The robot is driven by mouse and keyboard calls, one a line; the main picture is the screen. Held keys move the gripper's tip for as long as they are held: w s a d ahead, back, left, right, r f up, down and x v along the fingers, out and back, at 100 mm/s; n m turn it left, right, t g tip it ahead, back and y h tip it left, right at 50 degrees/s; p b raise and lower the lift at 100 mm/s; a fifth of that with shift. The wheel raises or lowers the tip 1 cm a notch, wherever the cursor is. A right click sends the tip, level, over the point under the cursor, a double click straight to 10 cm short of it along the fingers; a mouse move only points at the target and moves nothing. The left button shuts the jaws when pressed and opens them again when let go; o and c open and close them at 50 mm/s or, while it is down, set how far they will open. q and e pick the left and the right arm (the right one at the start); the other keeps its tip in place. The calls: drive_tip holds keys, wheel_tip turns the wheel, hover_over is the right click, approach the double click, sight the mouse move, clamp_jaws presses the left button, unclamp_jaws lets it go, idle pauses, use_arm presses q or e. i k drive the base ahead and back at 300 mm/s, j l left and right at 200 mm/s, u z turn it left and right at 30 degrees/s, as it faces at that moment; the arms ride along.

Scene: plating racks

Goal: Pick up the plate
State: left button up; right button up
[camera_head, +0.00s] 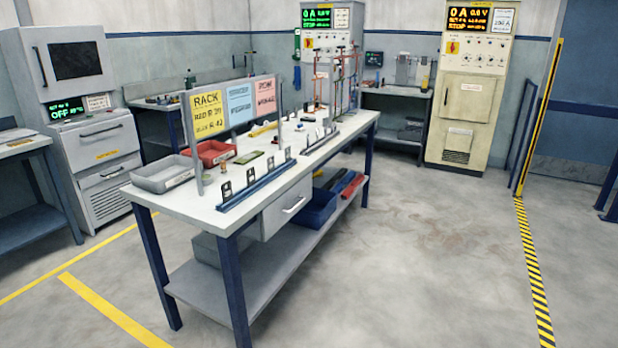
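A long workbench (185,204) stands in the middle of the view. On its near edge lies a blue bar-shaped rack (255,188) with several small upright plate-like pieces (227,190) along it. A second, greyer bar rack (320,140) lies farther along the same edge with small pieces near it. The pieces are too small to tell which one is the plate. Neither of my grippers is in view.
A grey bin (163,181), a red bin (217,155) and a sign board (235,104) stand on the bench. A blue bin (318,208) sits on its lower shelf. Cabinets (478,85) line the back. Floor to the right (430,260) is clear.

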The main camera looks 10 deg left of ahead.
sight(227, 192)
drive_tip(key=i+l, duration=0.15)
drive_tip(key=i, duration=0.4)
drive_tip(key=i+l, duration=0.15)
drive_tip(key=i, duration=0.4)
drive_tip(key=i+l, duration=0.15)
drive_tip(key=i, duration=0.4)
